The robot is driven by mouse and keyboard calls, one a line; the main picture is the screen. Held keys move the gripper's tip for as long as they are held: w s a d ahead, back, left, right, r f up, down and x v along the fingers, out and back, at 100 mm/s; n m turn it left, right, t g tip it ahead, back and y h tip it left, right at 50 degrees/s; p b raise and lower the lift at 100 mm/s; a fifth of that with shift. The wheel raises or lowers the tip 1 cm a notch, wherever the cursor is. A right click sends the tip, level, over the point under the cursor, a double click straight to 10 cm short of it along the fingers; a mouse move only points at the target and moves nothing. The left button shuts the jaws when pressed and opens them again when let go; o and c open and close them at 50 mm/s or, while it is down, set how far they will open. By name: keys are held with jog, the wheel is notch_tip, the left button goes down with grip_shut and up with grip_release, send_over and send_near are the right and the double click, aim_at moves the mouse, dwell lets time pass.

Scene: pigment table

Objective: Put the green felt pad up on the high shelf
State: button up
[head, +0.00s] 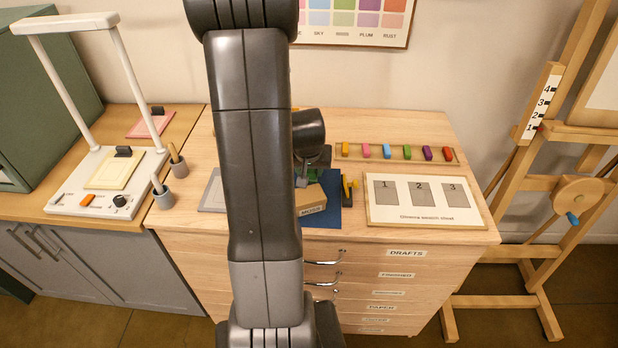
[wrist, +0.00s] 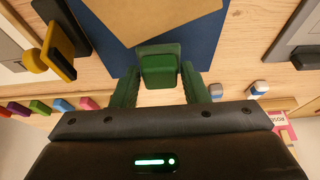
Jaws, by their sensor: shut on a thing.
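My gripper (wrist: 160,78) has green fingers and is shut on a small green block (wrist: 160,66), which looks like the green felt pad. The block sits between the fingertips, above a tan box (wrist: 150,14) and a dark blue mat (wrist: 205,50). In the head view, my arm hides most of the gripper; a bit of green shows beside the tan box (head: 312,200) on the blue mat (head: 325,217). I cannot make out a high shelf in either view.
A rail holds several coloured blocks, one of them green (head: 407,152). A numbered board (head: 420,212) lies at right on the wooden cabinet. A black and yellow item (head: 348,188) stands by the box. A white lamp stand (head: 75,190) is at left, an easel (head: 530,190) at right.

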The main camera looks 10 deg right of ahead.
aim_at(309, 174)
jog(key=shift+f, duration=1.7)
jog(key=shift+f+b, duration=0.1)
jog(key=shift+b, duration=0.2)
jog(key=shift+f, duration=0.1)
jog(key=o, duration=0.9)
jog(key=shift+o, duration=0.2)
